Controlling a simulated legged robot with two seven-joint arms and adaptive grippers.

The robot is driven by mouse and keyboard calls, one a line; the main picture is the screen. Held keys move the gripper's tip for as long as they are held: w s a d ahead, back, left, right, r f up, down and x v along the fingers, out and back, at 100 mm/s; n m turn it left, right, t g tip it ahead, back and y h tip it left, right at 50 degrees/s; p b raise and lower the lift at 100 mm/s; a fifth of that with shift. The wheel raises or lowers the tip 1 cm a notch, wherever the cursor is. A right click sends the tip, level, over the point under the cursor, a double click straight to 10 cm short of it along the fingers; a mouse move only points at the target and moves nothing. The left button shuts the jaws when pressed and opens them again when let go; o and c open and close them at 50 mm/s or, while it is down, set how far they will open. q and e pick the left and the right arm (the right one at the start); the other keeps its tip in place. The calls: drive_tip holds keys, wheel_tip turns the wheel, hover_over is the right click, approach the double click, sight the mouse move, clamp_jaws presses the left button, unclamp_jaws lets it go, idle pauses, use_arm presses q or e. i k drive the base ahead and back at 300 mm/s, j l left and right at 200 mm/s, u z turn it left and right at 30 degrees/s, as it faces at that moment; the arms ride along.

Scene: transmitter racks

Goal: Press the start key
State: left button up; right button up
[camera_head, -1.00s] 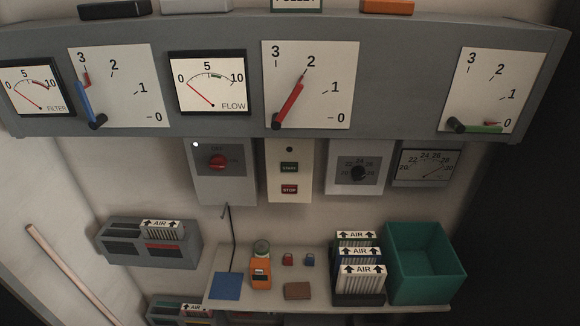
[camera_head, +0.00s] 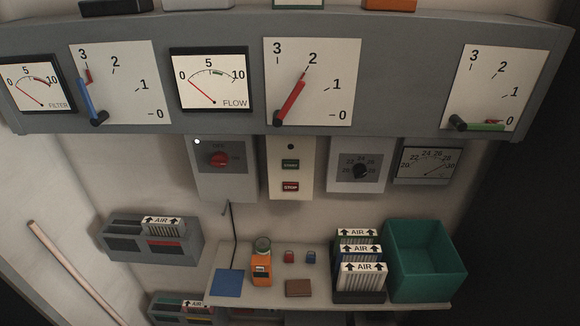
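The green start key (camera_head: 290,165) sits on a cream switch box (camera_head: 291,150) under the grey gauge panel, in the middle of the head view. A red stop key (camera_head: 290,187) is below it, and a dark round lamp or hole is above it. Nothing covers the start key. Neither of my grippers shows in the view.
A grey box with a red rotary knob (camera_head: 219,159) is left of the key box; a box with a black dial (camera_head: 360,171) is right. Below, a shelf (camera_head: 222,257) holds an orange device (camera_head: 261,268), AIR filters (camera_head: 361,275) and a green bin (camera_head: 425,260).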

sight(288, 165)
drive_tip(key=i+u, duration=0.2)
drive_tip(key=u, duration=0.3)
drive_tip(key=i+u, duration=0.2)
drive_tip(key=u, duration=0.3)
